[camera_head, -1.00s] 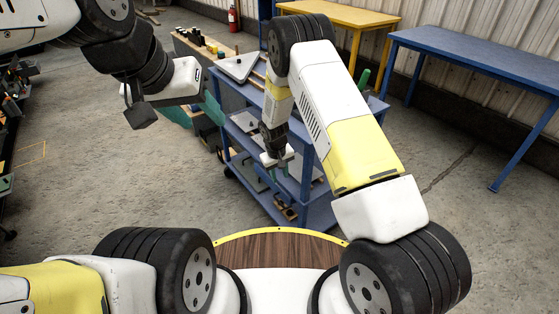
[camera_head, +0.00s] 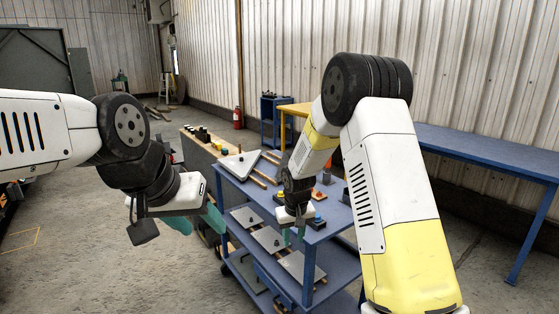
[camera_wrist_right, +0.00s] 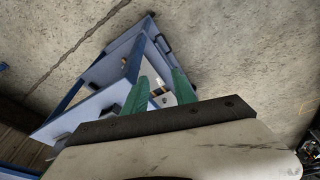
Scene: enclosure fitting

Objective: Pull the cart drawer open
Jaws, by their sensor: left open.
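The blue cart (camera_head: 337,212) stands in the middle of the head view, with a top and shelves below. Grey plates with small knobs lie on its middle level (camera_head: 268,240). I cannot pick out the drawer front or its handle clearly. My right gripper (camera_head: 294,236) points down at the cart's near edge, its green fingers apart, with nothing seen between them. In the right wrist view its fingers (camera_wrist_right: 160,95) are spread, with the cart's blue frame (camera_wrist_right: 97,78) beyond. Whether they touch the cart, I cannot tell. My left gripper (camera_head: 196,222) is open and empty, left of the cart.
A white tilted panel (camera_head: 240,164) and small coloured parts lie on the cart top. A blue table (camera_head: 480,150) stands at the right and a yellow table (camera_head: 297,110) behind. A red extinguisher (camera_head: 238,118) stands by the wall. Open floor lies at left.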

